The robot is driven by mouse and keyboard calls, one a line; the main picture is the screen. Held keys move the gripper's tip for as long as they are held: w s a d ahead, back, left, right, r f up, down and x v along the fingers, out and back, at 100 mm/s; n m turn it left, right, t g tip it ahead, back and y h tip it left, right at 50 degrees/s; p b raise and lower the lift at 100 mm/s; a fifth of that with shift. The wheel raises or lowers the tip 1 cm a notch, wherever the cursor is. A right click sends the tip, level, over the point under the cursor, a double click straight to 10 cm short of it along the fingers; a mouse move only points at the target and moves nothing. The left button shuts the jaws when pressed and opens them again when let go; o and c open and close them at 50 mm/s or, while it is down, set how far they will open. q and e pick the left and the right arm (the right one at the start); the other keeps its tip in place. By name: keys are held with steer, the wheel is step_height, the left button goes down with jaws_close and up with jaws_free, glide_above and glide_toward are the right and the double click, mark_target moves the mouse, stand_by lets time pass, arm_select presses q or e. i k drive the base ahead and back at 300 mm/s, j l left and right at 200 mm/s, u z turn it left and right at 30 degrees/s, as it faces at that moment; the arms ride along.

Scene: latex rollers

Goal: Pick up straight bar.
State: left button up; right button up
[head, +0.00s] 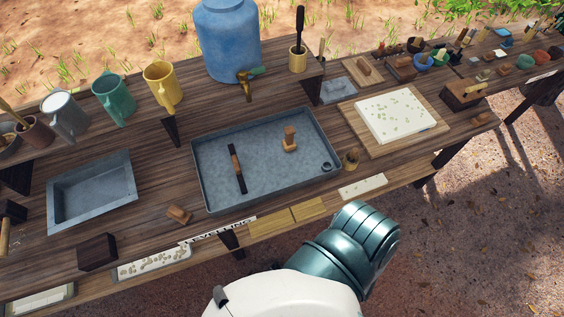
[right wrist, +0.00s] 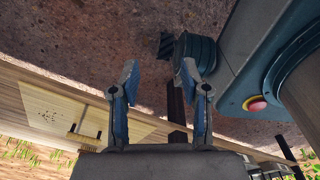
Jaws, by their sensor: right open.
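A thin dark bar with a brown middle (head: 237,168), which looks like the straight bar, lies in the left part of a shallow grey metal tray (head: 261,198) on the wooden table. A small wooden stamp-like piece (head: 289,141) stands to its right in the same tray. My right gripper (right wrist: 160,78) shows in the right wrist view with its two blue-grey fingers apart and nothing between them. I cannot make out the bar in that view. In the head view my right arm is in front of the table, and its fingers are hidden. My left gripper is not in view.
A small dark ring (head: 326,167) sits in the tray's right corner. A deeper grey basin (head: 92,190) is at left. A blue barrel (head: 227,40) and mugs, including a yellow one (head: 162,84), stand behind. A white slab on a board (head: 396,114) is at right.

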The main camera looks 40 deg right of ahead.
mark_target(236, 164)
steer(key=l+z, duration=0.1)
steer(key=z, duration=0.3)
steer(key=k+l+z, duration=0.1)
steer(key=z, duration=0.25)
steer(key=u, duration=1.3)
steer(key=z, duration=1.95)
steer(key=k+j+z, duration=0.15)
steer(key=j+z, duration=0.2)
steer(key=k+j+z, duration=0.15)
steer(key=j+z, duration=0.2)
steer(key=k+j+z, duration=0.3)
steer(key=j, duration=0.15)
